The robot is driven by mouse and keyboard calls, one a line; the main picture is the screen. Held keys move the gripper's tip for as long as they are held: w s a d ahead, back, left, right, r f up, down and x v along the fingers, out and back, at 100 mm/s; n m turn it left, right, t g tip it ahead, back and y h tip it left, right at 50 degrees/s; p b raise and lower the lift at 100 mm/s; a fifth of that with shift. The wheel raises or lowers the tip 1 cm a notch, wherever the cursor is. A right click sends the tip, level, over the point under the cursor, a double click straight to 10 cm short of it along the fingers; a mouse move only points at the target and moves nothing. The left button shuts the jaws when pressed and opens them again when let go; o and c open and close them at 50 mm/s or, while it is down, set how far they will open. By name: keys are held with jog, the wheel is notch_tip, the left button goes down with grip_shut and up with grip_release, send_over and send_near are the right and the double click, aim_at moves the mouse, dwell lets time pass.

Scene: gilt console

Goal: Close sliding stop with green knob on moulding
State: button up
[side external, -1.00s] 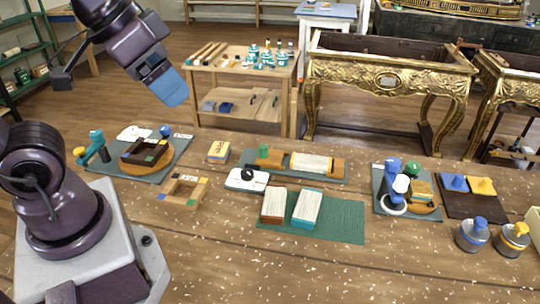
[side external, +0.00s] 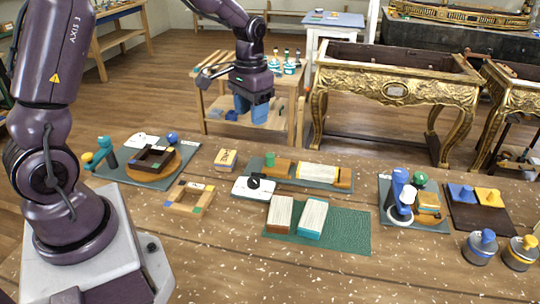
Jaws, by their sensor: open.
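The sliding stop is a wooden block (side external: 282,168) with a green knob (side external: 269,159) on its left part. It sits at the left end of a long teal board (side external: 300,183) in the middle of the bench. A pale moulding (side external: 317,172) lies on that board to the right of the stop, with another wooden block (side external: 343,178) at its right end. A gap seems to show between stop and moulding. My gripper (side external: 251,110), with blue fingers, is open and empty, high above the back of the bench, behind and left of the stop in the picture.
A white device with a black knob (side external: 253,184) stands before the board's left end. Two blocks (side external: 312,218) lie on a green mat (side external: 346,230) in front. Right, a fixture has another green knob (side external: 420,178). Left are a wooden frame (side external: 190,198) and a clamp fixture (side external: 152,160).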

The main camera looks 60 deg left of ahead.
send_over(270, 155)
jog(key=s, duration=0.2)
notch_tip(270, 155, down, 7)
jog(key=w+m, duration=0.2)
notch_tip(270, 155, down, 12)
jog(key=shift+r, duration=0.25)
